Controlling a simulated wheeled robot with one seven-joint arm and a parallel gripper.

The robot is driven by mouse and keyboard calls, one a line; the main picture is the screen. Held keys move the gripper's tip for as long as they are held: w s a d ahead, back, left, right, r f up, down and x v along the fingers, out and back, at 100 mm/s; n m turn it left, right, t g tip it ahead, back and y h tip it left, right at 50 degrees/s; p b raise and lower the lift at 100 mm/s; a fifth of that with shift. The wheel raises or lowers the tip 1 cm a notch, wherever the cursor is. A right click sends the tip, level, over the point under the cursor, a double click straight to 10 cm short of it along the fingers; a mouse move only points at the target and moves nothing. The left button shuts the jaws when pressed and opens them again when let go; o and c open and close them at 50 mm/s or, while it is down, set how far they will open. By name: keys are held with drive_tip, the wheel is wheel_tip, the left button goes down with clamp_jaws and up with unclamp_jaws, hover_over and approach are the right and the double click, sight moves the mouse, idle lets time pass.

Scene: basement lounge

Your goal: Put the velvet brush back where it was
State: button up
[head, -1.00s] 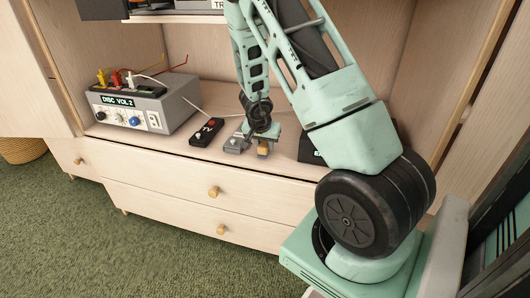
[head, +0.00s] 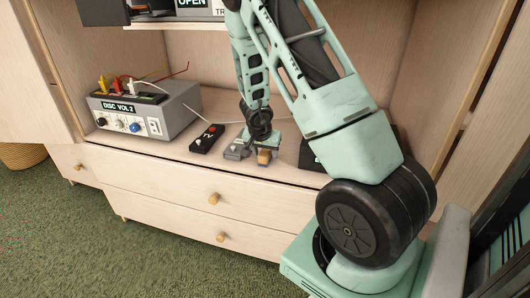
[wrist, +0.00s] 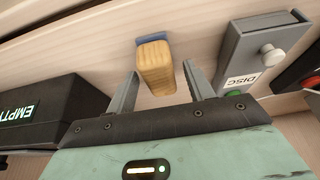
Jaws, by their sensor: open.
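The velvet brush (wrist: 155,68) is a small wooden block with a blue strip at its far end. In the wrist view it lies between the fingertips of my gripper (wrist: 160,76), with a visible gap on each side. My gripper is open. In the head view the brush (head: 264,156) sits near the front edge of the cabinet shelf, and my gripper (head: 261,141) is right at it, partly hiding its surroundings. I cannot tell whether the brush rests fully on the shelf.
A grey box labelled DISC (wrist: 245,55) is close to the right finger in the wrist view. A black box marked EMPTY (wrist: 45,115) is at left there. In the head view, a black remote-like device (head: 207,138) and a grey DISC VOL 2 unit (head: 145,110) stand left on the shelf.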

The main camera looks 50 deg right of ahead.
drive_tip(key=p+v, duration=0.8)
drive_tip(key=v, duration=0.4)
drive_tip(key=w+a+r+n+t+y, duration=0.1)
drive_tip(key=a+r+n+y, duration=0.25)
drive_tip(key=a, duration=1.05)
drive_tip(key=w+a+r+n+t+y, duration=0.1)
drive_tip(key=a+r+n+y, duration=0.3)
drive_tip(key=a, duration=0.9)
drive_tip(key=s+a+r+n+g, duration=0.1)
drive_tip(key=s+a+r+n, duration=0.1)
drive_tip(key=s+a+n, duration=0.3)
drive_tip(key=s+a+r+n+g, duration=0.1)
drive_tip(key=s+a+r+n, duration=0.15)
drive_tip(key=s+a, duration=0.35)
drive_tip(key=s+a+r+n+g+h, duration=0.1)
drive_tip(key=s+n, duration=0.5)
drive_tip(key=s, duration=0.6)
drive_tip(key=shift+a+r+g+h, duration=0.3)
drive_tip(key=shift+r+g+h, duration=0.1)
drive_tip(key=shift+r+h, duration=0.45)
